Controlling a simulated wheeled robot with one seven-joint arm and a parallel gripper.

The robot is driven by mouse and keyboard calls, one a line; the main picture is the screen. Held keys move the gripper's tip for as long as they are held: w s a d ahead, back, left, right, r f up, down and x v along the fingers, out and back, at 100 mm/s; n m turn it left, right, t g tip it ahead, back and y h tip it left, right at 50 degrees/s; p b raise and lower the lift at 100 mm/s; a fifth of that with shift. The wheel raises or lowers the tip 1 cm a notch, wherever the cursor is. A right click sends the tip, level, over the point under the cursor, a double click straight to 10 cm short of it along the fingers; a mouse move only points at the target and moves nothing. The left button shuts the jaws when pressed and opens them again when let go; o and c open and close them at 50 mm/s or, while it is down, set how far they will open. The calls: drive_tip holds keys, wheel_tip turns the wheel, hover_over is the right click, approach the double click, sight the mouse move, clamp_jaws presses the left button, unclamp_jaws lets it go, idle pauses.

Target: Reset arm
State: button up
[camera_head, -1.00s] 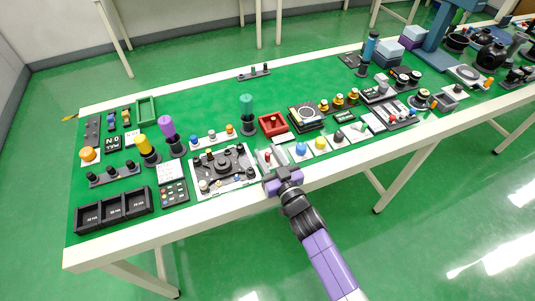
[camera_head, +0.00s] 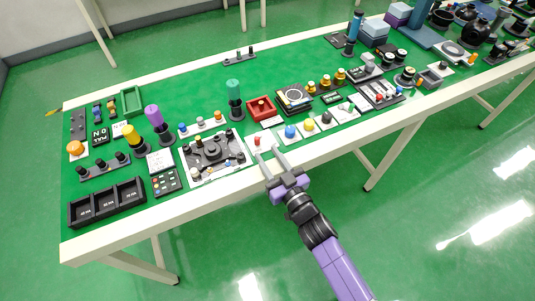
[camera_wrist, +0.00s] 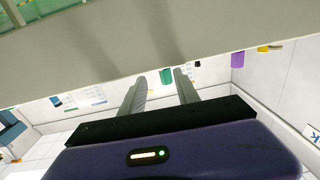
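My gripper (camera_head: 267,162) is at the front edge of the long table (camera_head: 215,197), beside the white plate with a red part (camera_head: 258,143). Its two grey fingers are spread apart with nothing between them. In the wrist view my gripper (camera_wrist: 160,80) also shows open and empty. The pale table edge (camera_wrist: 100,50) crosses the upper part of that view, close to the fingers.
Left of my gripper is a black-and-white fixture board (camera_head: 211,158); right are plates with a blue button (camera_head: 290,131) and a yellow button (camera_head: 309,125). A black three-part tray (camera_head: 107,203) sits at the left front. Green floor (camera_head: 330,225) is clear before the table.

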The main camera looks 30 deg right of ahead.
idle(0.4)
wheel_tip(320, 180, up, 3)
drive_tip(key=shift+d+r+t, duration=0.1)
drive_tip(key=shift+d+t, duration=0.05)
drive_tip(key=shift+t, duration=0.15)
drive_tip(key=s+r+g, duration=0.2)
drive_tip(key=s+r, duration=0.3)
drive_tip(key=s, duration=1.3)
drive_tip(key=s+r+g+h, duration=0.1)
drive_tip(key=s+r, duration=0.4)
drive_tip(key=s, duration=1.3)
drive_tip(key=shift+s+r+m+g, duration=0.15)
drive_tip(key=shift+r+m+g, duration=0.15)
drive_tip(key=shift+r+g, duration=0.1)
